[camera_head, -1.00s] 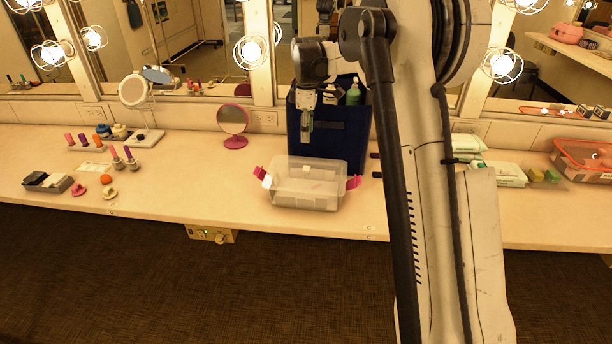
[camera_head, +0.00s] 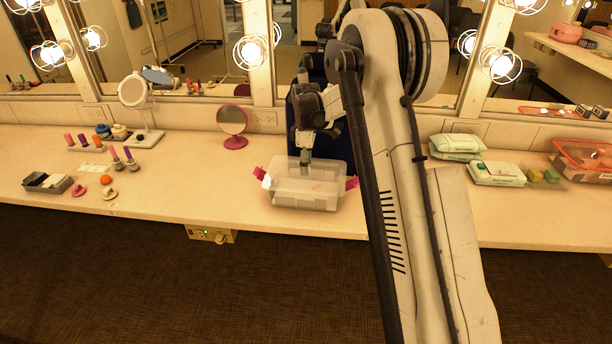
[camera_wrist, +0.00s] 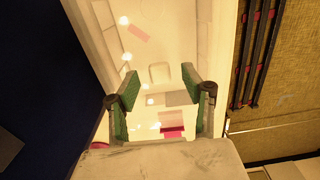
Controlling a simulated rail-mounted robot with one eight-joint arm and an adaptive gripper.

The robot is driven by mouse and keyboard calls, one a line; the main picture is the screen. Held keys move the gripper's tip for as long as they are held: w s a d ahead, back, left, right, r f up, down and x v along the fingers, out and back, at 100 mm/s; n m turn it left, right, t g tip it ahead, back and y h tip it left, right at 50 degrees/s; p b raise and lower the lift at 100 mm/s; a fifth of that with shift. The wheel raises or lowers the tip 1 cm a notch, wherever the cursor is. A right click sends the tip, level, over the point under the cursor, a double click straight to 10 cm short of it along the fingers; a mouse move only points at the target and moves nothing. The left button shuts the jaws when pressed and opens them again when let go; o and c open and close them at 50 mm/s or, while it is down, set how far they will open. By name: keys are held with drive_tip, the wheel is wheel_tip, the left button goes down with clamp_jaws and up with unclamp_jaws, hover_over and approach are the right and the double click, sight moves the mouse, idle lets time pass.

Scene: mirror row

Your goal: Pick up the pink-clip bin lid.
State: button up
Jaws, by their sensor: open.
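The clear plastic bin (camera_head: 312,193) stands on the counter with a pink clip (camera_head: 259,174) flared out at its left and another (camera_head: 352,182) at its right. Its see-through lid cannot be clearly told apart from the bin body in the head view. My gripper (camera_head: 307,160) points down at the bin's back edge; whether it touches is unclear. In the wrist view my gripper (camera_wrist: 161,85) is open, with green pads apart and nothing held. Beyond the pads is a pale, glossy, rimmed surface with bright spots and pink patches, apparently the bin top.
A dark blue bag (camera_head: 334,150) stands close behind the bin, partly hidden by my arm. A pink round mirror (camera_head: 232,122) stands to the left. Wipe packs (camera_head: 497,174) and a clear orange-rimmed box (camera_head: 585,160) lie to the right.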

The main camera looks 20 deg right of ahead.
drive_tip(key=shift+f, duration=0.75)
drive_tip(key=shift+c, duration=0.3)
clamp_jaws()
drive_tip(key=shift+r, duration=0.15)
